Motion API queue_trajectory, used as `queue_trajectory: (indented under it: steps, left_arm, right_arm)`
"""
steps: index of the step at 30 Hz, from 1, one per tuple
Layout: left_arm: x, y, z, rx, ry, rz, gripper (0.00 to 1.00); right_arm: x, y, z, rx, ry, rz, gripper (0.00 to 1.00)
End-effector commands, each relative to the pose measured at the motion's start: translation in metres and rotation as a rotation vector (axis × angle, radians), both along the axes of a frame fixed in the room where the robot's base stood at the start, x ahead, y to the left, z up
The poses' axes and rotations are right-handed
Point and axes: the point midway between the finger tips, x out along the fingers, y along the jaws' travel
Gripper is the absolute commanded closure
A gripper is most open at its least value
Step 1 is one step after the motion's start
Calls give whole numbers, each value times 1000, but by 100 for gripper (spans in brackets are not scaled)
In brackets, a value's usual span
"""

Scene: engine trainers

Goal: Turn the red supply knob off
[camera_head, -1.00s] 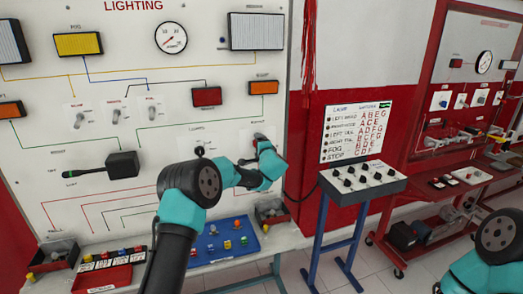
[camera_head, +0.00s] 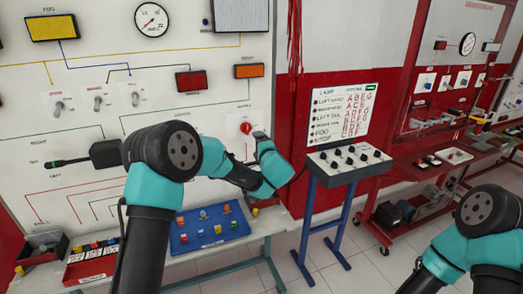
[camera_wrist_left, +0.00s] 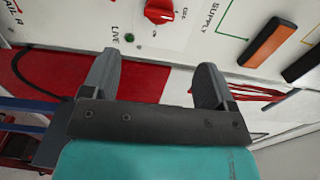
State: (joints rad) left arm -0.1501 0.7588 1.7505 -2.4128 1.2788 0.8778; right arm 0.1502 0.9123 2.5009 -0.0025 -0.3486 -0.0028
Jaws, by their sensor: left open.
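The red supply knob (camera_head: 246,128) is on the white lighting panel (camera_head: 205,105), near its right edge. It also shows at the top of the left wrist view (camera_wrist_left: 160,11), beside the printed words OFF and SUPPLY. Which mark it points to is not clear. A small green light (camera_wrist_left: 130,38) labelled LIVE is near it. My left gripper (camera_wrist_left: 157,72) is open and empty, with its two fingers apart and clear of the knob. In the head view the left gripper (camera_head: 259,135) is just right of the knob. My right gripper is out of view; only that arm shows at lower right.
A blue tray (camera_head: 208,243) with small coloured parts sits on the bench below the panel. A switch console (camera_head: 348,166) on a blue stand is right of my left arm. Red cables (camera_head: 295,35) hang by the panel's right edge. A red trainer bench stands further right.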

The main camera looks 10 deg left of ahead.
Motion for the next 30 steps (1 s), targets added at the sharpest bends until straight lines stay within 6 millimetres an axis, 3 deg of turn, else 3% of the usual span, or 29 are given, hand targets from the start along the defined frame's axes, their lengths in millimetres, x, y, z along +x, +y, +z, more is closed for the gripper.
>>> queue_trajectory:
  steps: [7, 21, 26, 30]
  left_arm:
    - [-24, -16, 0, -1, 1, 0, 20]
    - [-27, -15, -6, -7, 20, 5, 20]
    - [-32, -2, -45, -55, 156, 35, 20]
    - [-50, 18, -111, -149, 384, 80, 20]
  right_arm:
    - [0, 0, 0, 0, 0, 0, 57]
    - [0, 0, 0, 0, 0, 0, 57]
    - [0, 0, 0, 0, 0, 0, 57]
    - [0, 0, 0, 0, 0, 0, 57]
